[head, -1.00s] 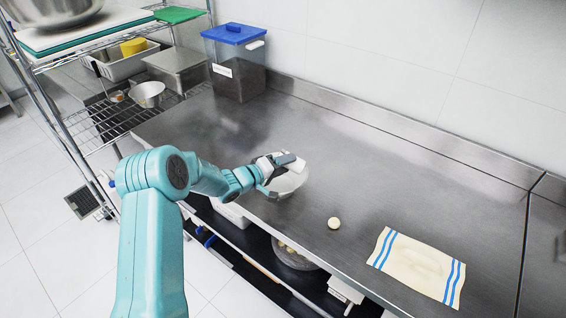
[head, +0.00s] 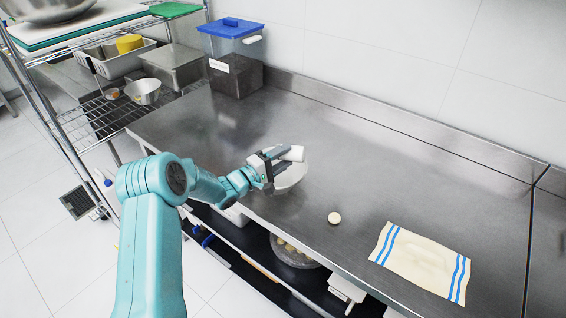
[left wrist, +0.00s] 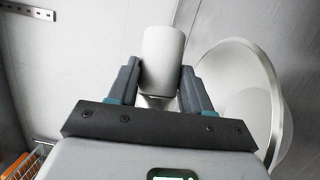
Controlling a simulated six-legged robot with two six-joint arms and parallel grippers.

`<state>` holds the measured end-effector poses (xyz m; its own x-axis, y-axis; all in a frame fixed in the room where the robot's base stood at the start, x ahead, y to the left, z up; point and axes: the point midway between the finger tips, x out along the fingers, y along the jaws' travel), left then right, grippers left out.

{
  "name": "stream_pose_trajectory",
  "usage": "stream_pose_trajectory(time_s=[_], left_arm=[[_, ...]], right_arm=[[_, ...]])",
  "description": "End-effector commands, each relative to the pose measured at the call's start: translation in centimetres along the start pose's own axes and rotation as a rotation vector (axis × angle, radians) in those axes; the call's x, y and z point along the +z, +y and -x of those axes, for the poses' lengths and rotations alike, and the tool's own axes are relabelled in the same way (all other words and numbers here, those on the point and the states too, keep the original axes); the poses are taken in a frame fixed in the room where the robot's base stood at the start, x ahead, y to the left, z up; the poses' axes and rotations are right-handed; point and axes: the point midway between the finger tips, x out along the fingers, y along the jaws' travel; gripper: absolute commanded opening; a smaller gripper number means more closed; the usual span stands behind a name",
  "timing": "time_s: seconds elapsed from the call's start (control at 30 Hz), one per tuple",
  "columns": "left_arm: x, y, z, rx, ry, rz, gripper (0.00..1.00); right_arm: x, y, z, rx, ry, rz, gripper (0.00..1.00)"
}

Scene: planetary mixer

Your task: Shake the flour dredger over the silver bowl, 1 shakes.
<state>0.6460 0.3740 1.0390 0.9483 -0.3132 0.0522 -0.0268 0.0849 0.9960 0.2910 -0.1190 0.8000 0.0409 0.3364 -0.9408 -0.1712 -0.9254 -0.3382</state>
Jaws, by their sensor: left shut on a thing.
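My left gripper (head: 274,160) is shut on the flour dredger (head: 292,153), a plain white cylinder lying about level in the head view. In the left wrist view the dredger (left wrist: 163,52) stands between the two dark fingers (left wrist: 157,88). The silver bowl (head: 292,182) sits on the steel counter below and behind the gripper, partly hidden by it. In the left wrist view the bowl's rim (left wrist: 272,75) shows to the right of the dredger. I cannot tell whether flour is falling. My right gripper is not in view.
A pale round piece (head: 334,218) and a cream cloth with blue stripes (head: 420,262) lie on the counter (head: 400,180) to the right. A clear bin with a blue lid (head: 234,60) stands at the back left. A wire rack (head: 95,115) stands at the left.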

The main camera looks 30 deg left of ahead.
Motion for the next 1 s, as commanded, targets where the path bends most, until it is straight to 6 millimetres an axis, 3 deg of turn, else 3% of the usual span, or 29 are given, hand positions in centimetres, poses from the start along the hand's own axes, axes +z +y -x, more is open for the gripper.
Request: stream_pose_trajectory(time_s=[0.23, 0.53, 0.8, 1.0], left_arm=[[0.0, 0.1, 0.0, 0.008, 0.000, 0.011, 0.00], [-0.2, 0.5, 0.0, 0.139, 0.000, 0.201, 0.00], [-0.2, 0.8, 0.0, 0.147, 0.000, 0.216, 0.00], [-0.4, 0.4, -0.2, 0.161, 0.000, 0.241, 0.00]], right_arm=[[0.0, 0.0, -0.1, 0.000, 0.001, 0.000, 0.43], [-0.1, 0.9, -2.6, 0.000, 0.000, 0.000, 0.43], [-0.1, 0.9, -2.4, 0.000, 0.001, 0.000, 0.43], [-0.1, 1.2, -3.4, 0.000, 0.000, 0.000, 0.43]])
